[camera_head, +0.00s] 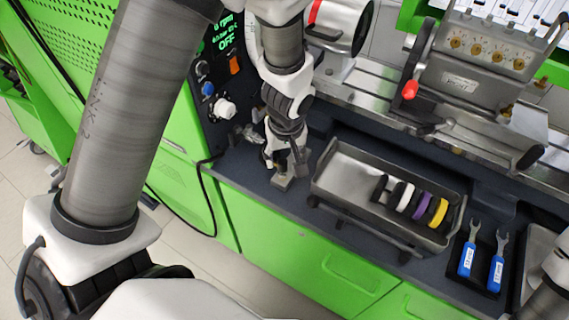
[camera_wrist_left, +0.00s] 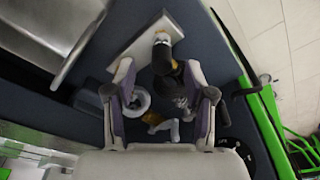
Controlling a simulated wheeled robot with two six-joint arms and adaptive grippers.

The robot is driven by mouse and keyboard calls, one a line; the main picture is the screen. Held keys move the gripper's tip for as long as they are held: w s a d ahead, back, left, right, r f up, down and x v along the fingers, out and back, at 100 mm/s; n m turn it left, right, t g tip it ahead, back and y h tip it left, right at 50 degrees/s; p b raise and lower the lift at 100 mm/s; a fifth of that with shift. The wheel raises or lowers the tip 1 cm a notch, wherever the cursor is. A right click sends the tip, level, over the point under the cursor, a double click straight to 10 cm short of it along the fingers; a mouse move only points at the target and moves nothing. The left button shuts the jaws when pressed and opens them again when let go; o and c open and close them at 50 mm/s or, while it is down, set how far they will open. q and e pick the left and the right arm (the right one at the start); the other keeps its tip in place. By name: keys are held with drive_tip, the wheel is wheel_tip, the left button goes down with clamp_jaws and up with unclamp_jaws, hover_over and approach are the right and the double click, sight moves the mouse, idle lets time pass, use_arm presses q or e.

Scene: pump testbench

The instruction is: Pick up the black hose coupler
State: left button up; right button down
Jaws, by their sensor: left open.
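My left gripper (camera_head: 285,160) points down over the left end of the dark bench top in the head view. In the left wrist view its two fingers (camera_wrist_left: 162,85) are apart. A black coupler (camera_wrist_left: 170,88) with a brass-coloured part shows between the fingers, close to a pale rectangular plate. I cannot tell whether the fingers touch it. In the head view the coupler is largely hidden by the gripper; a small grey block (camera_head: 283,182) shows just below. My right gripper is not in view; only part of that arm shows at the lower right.
A grey metal tray (camera_head: 335,190) stands right of the gripper, with black, white, purple and yellow rings. Two blue-handled wrenches (camera_head: 481,262) lie further right. A control panel (camera_head: 222,75) with knobs is at the left. A manifold with a red-tipped lever (camera_head: 410,90) stands behind.

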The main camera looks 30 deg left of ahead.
sight(283, 161)
use_arm(q)
drive_tip(key=f+b, duration=0.2)
drive_tip(key=f, duration=0.1)
drive_tip(key=f+b, duration=0.1)
drive_tip(key=f, duration=0.1)
drive_tip(key=shift+w+a+f, duration=0.2)
drive_tip(key=shift+w+a, duration=0.1)
drive_tip(key=shift+a, duration=0.05)
drive_tip(key=shift+r, duration=0.1)
clamp_jaws()
drive_tip(key=shift+r, duration=0.15)
